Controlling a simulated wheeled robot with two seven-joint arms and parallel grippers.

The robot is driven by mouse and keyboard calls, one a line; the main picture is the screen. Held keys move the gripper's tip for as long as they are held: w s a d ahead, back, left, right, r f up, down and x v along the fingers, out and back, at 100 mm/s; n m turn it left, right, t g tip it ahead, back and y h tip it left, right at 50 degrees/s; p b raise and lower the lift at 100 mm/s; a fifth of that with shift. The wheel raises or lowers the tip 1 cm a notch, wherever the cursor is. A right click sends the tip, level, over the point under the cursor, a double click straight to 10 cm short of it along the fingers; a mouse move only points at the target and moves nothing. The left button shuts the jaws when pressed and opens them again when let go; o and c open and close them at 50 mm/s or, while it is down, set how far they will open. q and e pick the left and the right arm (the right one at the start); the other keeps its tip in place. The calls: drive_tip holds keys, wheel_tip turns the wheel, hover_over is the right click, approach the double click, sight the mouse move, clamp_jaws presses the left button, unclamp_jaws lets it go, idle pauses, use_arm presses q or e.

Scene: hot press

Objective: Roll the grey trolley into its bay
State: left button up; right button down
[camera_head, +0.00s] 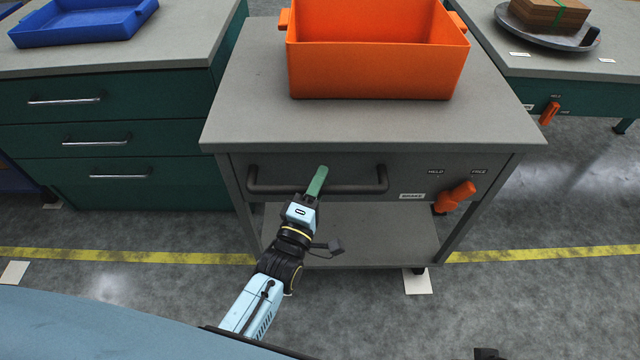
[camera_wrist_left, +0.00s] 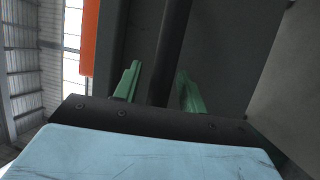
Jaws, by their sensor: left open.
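The grey trolley (camera_head: 250,115) stands between two benches, its front sticking out past the left bench's front. Its dark handle bar (camera_head: 358,188) runs across the front and also shows in the wrist view (camera_wrist_left: 172,45). The orange brake lever (camera_head: 455,197) leans right, towards the FREE label.
An orange bin (camera_head: 375,70) stands on the trolley top. Green drawer bench (camera_head: 110,125) with a blue tray (camera_head: 85,22) is left. The right bench (camera_head: 540,65) bears a round dish (camera_head: 545,35) holding a brown block. A yellow line (camera_head: 130,256) crosses the floor; a white plate (camera_head: 418,281) lies by the trolley's right castor.

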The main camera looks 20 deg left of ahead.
use_arm(q)
drive_tip(key=shift+w, duration=0.25)
clamp_jaws()
